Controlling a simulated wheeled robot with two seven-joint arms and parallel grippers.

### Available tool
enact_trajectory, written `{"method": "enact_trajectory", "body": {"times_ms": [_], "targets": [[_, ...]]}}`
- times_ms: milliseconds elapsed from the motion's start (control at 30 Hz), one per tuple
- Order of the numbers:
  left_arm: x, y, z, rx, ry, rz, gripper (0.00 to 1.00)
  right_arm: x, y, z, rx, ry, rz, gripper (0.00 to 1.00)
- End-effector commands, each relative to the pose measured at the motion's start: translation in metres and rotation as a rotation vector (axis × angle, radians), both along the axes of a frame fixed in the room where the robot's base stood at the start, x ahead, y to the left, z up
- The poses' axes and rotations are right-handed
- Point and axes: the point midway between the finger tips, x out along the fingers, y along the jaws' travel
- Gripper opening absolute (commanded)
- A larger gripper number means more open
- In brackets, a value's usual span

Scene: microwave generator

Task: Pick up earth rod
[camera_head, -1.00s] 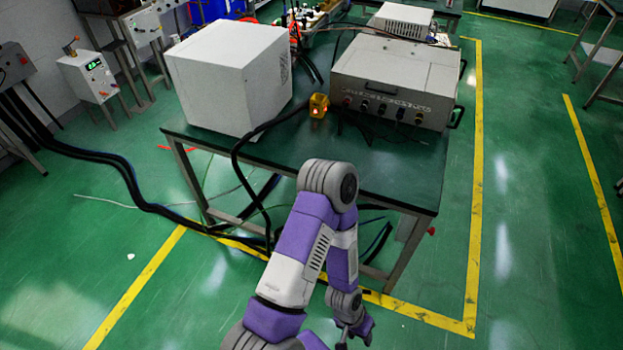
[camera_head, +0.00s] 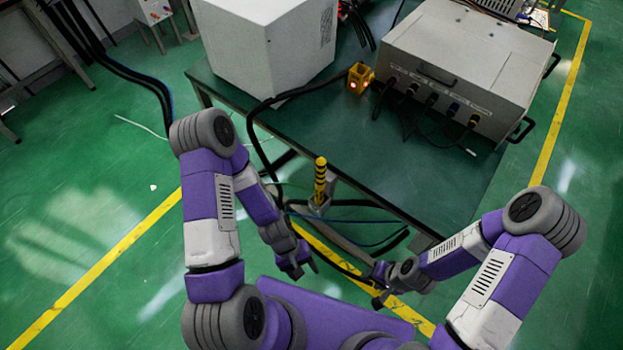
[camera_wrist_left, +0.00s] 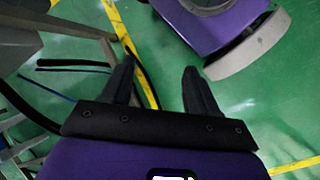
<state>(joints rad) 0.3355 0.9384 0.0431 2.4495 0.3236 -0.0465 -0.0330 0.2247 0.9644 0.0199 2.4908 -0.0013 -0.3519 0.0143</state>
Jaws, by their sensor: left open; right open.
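A yellow-and-black banded rod (camera_head: 320,180), which looks like the earth rod, stands upright in a grey holder (camera_head: 318,207) at the front edge of the green table. My left gripper (camera_head: 303,268) is open and empty, below and slightly left of the rod in the head view. The left wrist view shows its two dark fingers (camera_wrist_left: 159,68) spread apart with nothing between them; the rod cannot be made out there. My right gripper (camera_head: 376,287) is open, lower and to the right of the rod, apart from it. Its fingers are small and partly unclear.
The green table (camera_head: 430,185) carries a large white box (camera_head: 265,45), a grey control unit (camera_head: 465,65) with cables, and a small yellow block (camera_head: 360,77) with red lights. Black and blue cables (camera_head: 350,220) hang below the front edge. Open floor lies at left.

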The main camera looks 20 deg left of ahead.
Motion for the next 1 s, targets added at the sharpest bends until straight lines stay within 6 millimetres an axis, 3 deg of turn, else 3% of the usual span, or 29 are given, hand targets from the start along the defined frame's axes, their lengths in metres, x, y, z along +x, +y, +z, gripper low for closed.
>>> {"method": "enact_trajectory", "body": {"times_ms": [67, 167, 267, 333, 500, 600, 733, 1000], "targets": [[-0.008, -0.004, 0.009, -0.08, 0.167, 0.181, 0.59, 0.0, 0.0, -0.004, -0.001, 0.001, -0.001, 0.43], [-0.001, -0.018, 0.031, -0.243, 0.348, 0.423, 0.59, 0.0, 0.0, -0.008, -0.001, 0.001, -0.001, 0.43], [0.031, -0.027, 0.06, -0.458, 0.465, 0.676, 0.59, 0.0, 0.0, -0.011, 0.0, 0.001, -0.001, 0.43], [0.064, -0.023, 0.081, -0.624, 0.502, 0.848, 0.59, 0.0, 0.0, -0.013, 0.0, 0.0, 0.0, 0.43], [0.141, 0.019, 0.124, -0.993, 0.459, 1.185, 0.59, 0.0, 0.0, -0.017, 0.0, 0.0, 0.0, 0.43], [0.169, 0.05, 0.139, -1.143, 0.397, 1.312, 0.59, 0.0, 0.0, -0.018, 0.0, 0.0, 0.0, 0.43], [0.187, 0.074, 0.151, -1.246, 0.339, 1.394, 0.59, 0.0, 0.0, -0.019, 0.0, 0.0, 0.0, 0.43], [0.21, 0.061, 0.154, -1.271, 0.325, 1.41, 0.59, 0.0, 0.0, -0.026, 0.0, 0.0, 0.0, 0.43]]}}
